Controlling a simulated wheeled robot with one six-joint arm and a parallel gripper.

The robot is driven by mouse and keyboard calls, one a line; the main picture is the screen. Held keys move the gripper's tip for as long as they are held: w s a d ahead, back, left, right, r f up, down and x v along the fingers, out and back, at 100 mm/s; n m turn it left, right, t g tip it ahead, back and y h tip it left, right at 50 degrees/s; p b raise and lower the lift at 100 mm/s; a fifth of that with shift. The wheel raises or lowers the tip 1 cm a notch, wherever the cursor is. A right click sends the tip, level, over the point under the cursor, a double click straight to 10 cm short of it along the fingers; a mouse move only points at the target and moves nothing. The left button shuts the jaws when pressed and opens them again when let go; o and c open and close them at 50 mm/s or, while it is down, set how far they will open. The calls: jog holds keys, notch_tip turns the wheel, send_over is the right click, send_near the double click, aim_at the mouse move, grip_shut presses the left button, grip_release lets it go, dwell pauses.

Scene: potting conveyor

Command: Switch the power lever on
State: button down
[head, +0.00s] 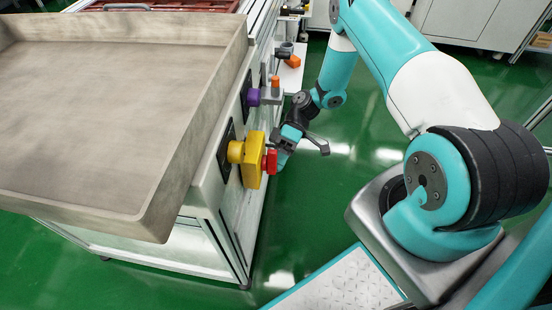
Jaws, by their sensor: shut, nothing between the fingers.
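A yellow switch box (252,160) with a red knob (270,162) sticks out from the side panel of the conveyor frame. Behind it on the same side are a purple knob (253,97) and an orange-tipped handle (276,83). I cannot tell for sure which of these is the power lever or its position. My gripper (285,151) is low beside the panel, just right of and close to the red knob. It is shut and empty. Its fingertips are partly hidden behind the red knob, and I cannot tell whether they touch it.
A large grey tray (150,215) on the conveyor overhangs at left, above the panel. Another orange part (292,61) sits on a small white shelf farther back. The green floor (345,180) right of the panel is clear. White cabinets (470,22) stand at the back.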

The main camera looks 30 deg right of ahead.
jog(key=shift+r, duration=0.1)
dwell(0.3)
jog(key=shift+r+p, duration=0.7)
jog(key=shift+r, duration=0.05)
